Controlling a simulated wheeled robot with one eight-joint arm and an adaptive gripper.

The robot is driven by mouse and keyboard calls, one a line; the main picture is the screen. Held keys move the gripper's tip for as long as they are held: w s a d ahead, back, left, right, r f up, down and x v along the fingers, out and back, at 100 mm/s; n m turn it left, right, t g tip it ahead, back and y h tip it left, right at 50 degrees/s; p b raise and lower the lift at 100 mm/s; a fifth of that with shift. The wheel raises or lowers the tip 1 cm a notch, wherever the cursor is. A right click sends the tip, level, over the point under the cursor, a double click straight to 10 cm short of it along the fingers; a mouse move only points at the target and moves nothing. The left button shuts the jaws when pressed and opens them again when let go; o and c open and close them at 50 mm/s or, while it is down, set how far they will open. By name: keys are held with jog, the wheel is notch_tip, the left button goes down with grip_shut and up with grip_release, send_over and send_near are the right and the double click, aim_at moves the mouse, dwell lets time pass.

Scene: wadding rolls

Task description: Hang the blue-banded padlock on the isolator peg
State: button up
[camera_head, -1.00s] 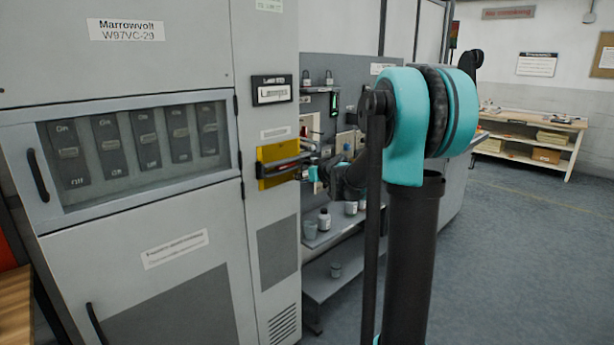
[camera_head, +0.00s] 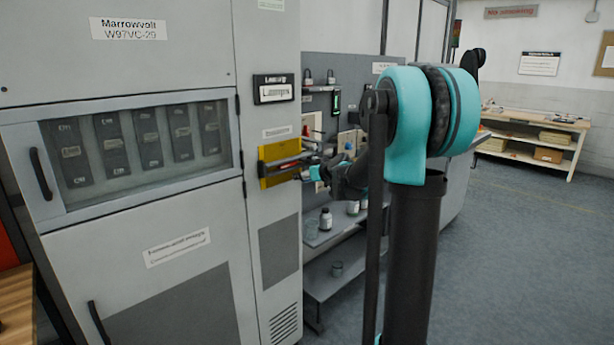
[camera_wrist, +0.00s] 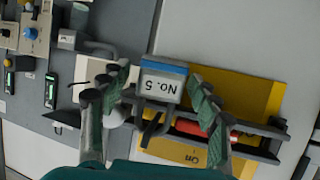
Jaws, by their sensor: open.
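The blue-banded padlock (camera_wrist: 165,80) shows a pale body marked "No. 5", upside down in the wrist view. It sits between the two fingers of my gripper (camera_wrist: 158,108), which stand apart with gaps beside the body. Its dark shackle (camera_wrist: 150,127) points toward the isolator's dark bars; I cannot tell whether it is around the peg. The isolator has a yellow plate (camera_wrist: 248,92) and a red handle part (camera_wrist: 205,128). In the head view the yellow plate (camera_head: 266,172) is on the grey cabinet, and my gripper (camera_head: 312,173) is at its right, small and partly hidden.
Right of the cabinet (camera_head: 130,245), a grey board (camera_head: 365,70) holds other padlocks (camera_head: 319,76). Below, a shelf (camera_head: 318,238) carries a bottle (camera_head: 325,219) and jars. A wooden bench (camera_head: 535,122) stands at the back right. The floor at right is clear.

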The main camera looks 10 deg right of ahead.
jog(key=shift+s, duration=0.1)
jog(key=v, duration=1.2)
jog(key=s+a+f+m+g+h, duration=0.1)
jog(key=s+a+f+g, duration=0.25)
jog(key=s+f, duration=1.05)
jog(key=s+d+f+m+g+h, duration=0.1)
jog(key=s+d+f+g+h, duration=0.1)
jog(key=s+f, duration=0.4)
jog(key=s+d+f+m+g+h, duration=0.1)
jog(key=s+d+f+m+g, duration=0.1)
jog(key=s+f, duration=0.5)
jog(key=s+d+g, duration=0.1)
jog(key=s, duration=0.5)
jog(key=shift+h, duration=0.4)
